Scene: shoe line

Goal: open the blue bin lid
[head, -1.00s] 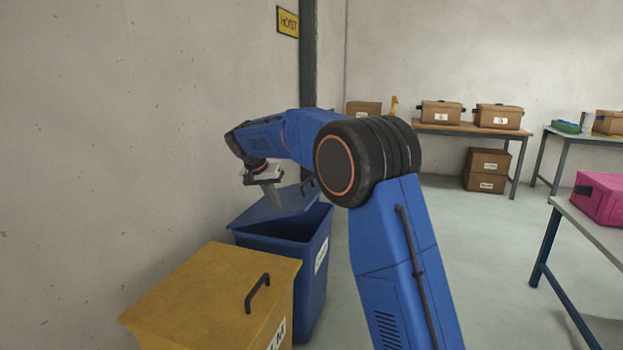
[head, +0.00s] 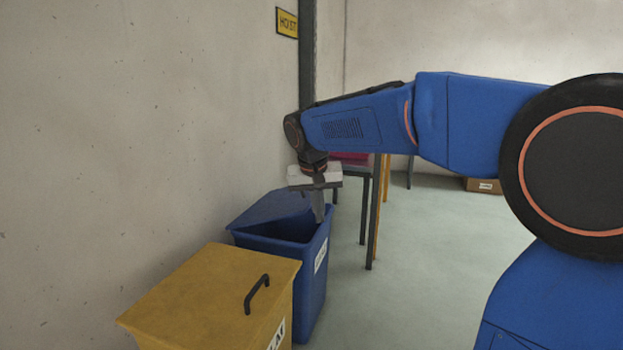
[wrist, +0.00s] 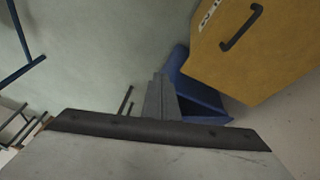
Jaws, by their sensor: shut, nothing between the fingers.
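The blue bin (head: 312,285) stands behind the yellow bin, close to the wall. The lid's handle does not show; my gripper covers that area. In the wrist view the shut fingers (wrist: 160,95) overlap the blue bin (wrist: 195,97).
The yellow bin (head: 210,295) with a closed lid and black handle is nearest. A dark post (head: 308,60) with a yellow sign (head: 287,22) stands at the wall behind. A table with a pink object (head: 350,156) is partly hidden behind my arm. The floor right of the bins is clear.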

